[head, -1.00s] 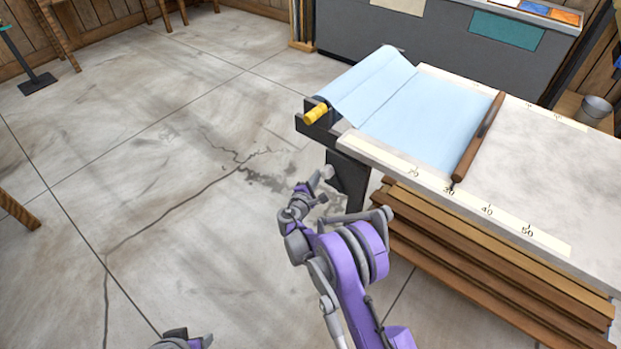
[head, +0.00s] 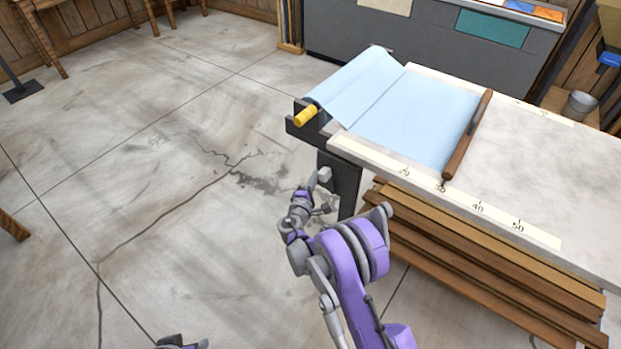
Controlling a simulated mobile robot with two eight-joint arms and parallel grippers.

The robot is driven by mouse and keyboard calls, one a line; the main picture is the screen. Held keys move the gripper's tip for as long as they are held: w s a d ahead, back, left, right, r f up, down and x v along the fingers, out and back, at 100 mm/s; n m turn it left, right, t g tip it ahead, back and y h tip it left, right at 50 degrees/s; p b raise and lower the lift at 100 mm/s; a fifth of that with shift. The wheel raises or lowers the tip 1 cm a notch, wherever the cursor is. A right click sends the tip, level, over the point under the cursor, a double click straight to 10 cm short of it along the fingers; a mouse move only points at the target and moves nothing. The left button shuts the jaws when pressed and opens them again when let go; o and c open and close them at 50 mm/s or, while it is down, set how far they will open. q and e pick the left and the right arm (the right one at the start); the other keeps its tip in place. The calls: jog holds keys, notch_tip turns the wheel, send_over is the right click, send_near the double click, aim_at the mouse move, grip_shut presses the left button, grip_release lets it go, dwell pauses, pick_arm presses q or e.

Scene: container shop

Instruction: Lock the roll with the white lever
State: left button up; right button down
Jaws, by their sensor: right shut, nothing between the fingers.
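The roll (head: 372,60) of pale blue sheet lies across the left end of the worktable, with a yellow handle (head: 306,116) at its near end on a dark bracket (head: 302,127). A small whitish block (head: 324,175) shows in front of the black support plate (head: 346,178) below it. I cannot tell whether this is the white lever or part of my gripper. My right gripper (head: 312,188) is shut and empty, right beside the block; whether they touch is unclear. Only a bit of my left gripper (head: 182,342) shows at the bottom edge, and its fingers are not clear.
The worktable (head: 560,160) has a number scale along its front edge and a brown bar (head: 467,138) across the sheet. Stacked boards (head: 480,260) lie under the table. A grey counter (head: 430,40) stands behind.

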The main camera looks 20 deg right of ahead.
aim_at(323, 179)
jog(key=s+d+m, duration=0.1)
jog(key=s+d+r+m+t, duration=0.1)
jog(key=m, duration=0.1)
jog(key=shift+s+h, duration=0.25)
jog(key=shift+h, duration=0.15)
pick_arm(q)
jog(key=shift+w+f+b, duration=0.15)
jog(key=shift+f+b, duration=0.8)
jog(key=shift+f, duration=0.25)
pick_arm(e)
jog(key=shift+s+d+f+m+t+h, duration=0.15)
jog(key=shift+s+d+m+t+h, duration=0.05)
jog(key=shift+s+d+m, duration=0.65)
jog(key=shift+s+d+f+m+t+h, duration=0.1)
jog(key=shift+s+d+m+t+h, duration=0.1)
jog(key=shift+s+d+m, duration=0.6)
jog(key=shift+s+a, duration=0.15)
jog(key=shift+s, duration=0.1)
